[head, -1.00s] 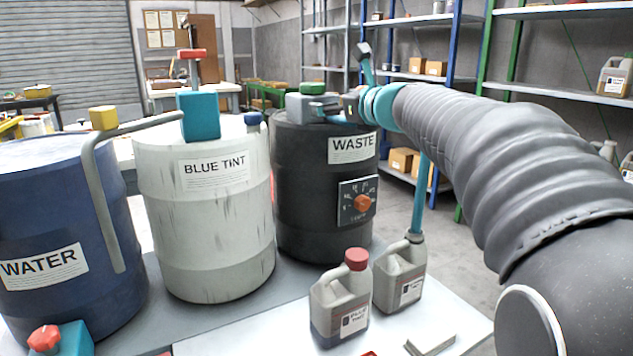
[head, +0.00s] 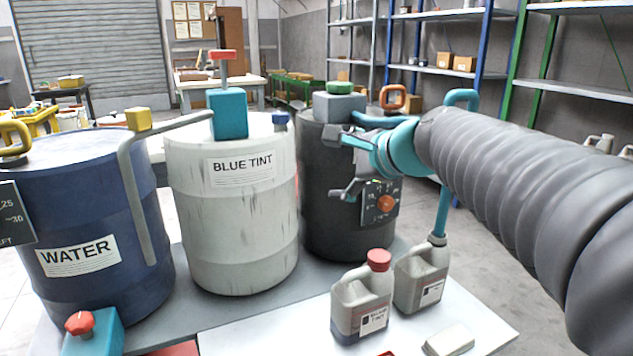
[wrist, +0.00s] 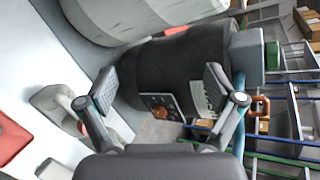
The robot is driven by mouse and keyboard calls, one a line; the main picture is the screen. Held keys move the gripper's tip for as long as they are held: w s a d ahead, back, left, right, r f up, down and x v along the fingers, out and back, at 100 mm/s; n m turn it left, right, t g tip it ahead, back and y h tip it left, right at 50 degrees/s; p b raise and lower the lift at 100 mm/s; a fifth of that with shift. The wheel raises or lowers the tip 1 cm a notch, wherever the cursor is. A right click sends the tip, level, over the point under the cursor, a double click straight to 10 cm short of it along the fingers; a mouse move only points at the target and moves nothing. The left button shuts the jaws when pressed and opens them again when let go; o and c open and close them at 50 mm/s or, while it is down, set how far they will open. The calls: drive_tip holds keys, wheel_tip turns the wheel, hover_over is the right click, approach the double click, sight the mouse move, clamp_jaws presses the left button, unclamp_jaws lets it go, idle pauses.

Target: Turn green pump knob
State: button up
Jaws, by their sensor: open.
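The green knob (head: 341,87) sits on top of the grey pump block (head: 338,107), which stands on the black WASTE drum (head: 318,195). In the wrist view the green knob (wrist: 272,55) is at the upper right, beside the grey block (wrist: 246,58), and the picture is turned sideways. My gripper (head: 347,165) is open in front of the drum's upper side, below and nearer than the knob. In the wrist view my gripper (wrist: 160,85) has its two fingers spread wide with nothing between them but the drum behind. The knob lies outside the fingers.
An orange dial (head: 387,204) is on the drum's front. A blue hose runs from the pump down to a grey jug (head: 421,277); a red-capped jug (head: 362,303) stands beside it. The BLUE TINT drum (head: 232,215) with a red-topped pump is left, then the WATER drum (head: 85,235).

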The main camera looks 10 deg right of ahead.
drive_tip(key=shift+s+a+f+n+g+h, duration=0.15)
drive_tip(key=shift+s+f+n+g, duration=0.1)
drive_tip(key=shift+s+f+n, duration=0.45)
drive_tip(key=shift+s+a+f+n+g+h, duration=0.2)
drive_tip(key=shift+s+f+n, duration=0.3)
drive_tip(key=shift+s, duration=0.4)
drive_tip(key=shift+d, duration=0.1)
